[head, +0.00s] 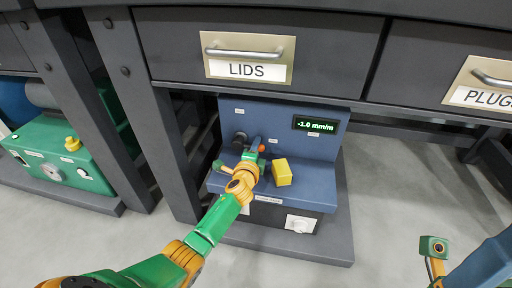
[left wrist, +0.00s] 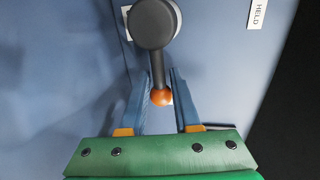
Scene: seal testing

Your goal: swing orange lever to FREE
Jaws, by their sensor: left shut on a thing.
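The orange lever shows in the left wrist view as a dark grey arm with a round hub and an orange ball tip (left wrist: 161,97). The ball also shows in the head view (head: 261,148), on the blue test unit (head: 330,180). My left gripper (head: 254,148) is at the lever, with its blue fingers (left wrist: 161,80) on either side of the lever's end, shut on it. In the left wrist view the lever hangs down from its hub. A HELD label (left wrist: 258,13) is right of the hub. I see no readable FREE label.
A yellow block (head: 282,172) sits on the unit just right of my left gripper. A display (head: 315,125) reads -1.0 mm/m. The LIDS drawer (head: 340,50) hangs above, the PLUGS drawer (head: 440,70) at right. A green machine (head: 60,160) stands at left.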

